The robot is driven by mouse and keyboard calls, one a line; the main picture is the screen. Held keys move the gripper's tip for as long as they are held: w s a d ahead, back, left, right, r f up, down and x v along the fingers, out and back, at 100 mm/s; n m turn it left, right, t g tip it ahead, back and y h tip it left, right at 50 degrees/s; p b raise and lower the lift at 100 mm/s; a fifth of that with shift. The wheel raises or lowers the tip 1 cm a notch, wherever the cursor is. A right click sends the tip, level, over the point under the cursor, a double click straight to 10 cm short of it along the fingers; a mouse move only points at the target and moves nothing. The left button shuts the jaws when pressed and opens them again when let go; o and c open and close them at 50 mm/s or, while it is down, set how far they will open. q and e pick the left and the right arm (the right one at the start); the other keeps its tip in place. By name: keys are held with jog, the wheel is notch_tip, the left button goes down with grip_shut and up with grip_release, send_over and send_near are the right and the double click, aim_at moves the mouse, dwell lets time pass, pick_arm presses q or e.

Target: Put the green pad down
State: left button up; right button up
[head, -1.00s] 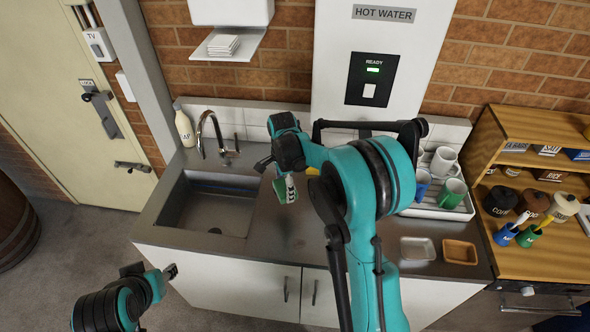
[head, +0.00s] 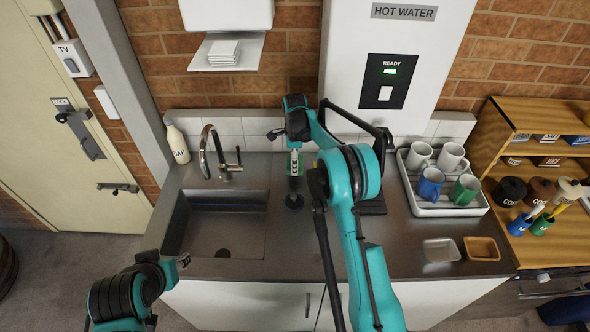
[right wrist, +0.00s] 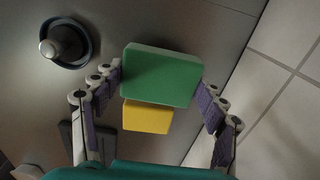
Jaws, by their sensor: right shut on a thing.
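The green pad (right wrist: 160,75) is a flat rectangular block. My right gripper (right wrist: 161,84) is shut on it, one finger at each short edge, in the right wrist view. In the head view my right gripper (head: 293,162) is over the counter (head: 250,172) near the back wall, right of the sink, with a bit of the green pad (head: 295,155) showing. A yellow block (right wrist: 147,116) lies partly hidden behind the pad in the wrist view. I cannot tell the gap between pad and counter. My left gripper (head: 183,261) is in front of the sink, away from the pad.
A dark blue round item with a grey knob (right wrist: 65,42) stands on the counter close by; it also shows in the head view (head: 294,201). The tap (head: 215,150) and sink (head: 215,225) are left. A mug tray (head: 438,207) and two small dishes (head: 440,250) are right.

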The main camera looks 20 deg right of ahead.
notch_tip(320, 180, down, 3)
jog(key=shift+f+b, duration=0.2)
jog(key=shift+b, duration=0.1)
jog(key=shift+f, duration=0.2)
jog(key=shift+s, duration=0.1)
jog(key=shift+f, duration=0.15)
jog(key=o, duration=1.2)
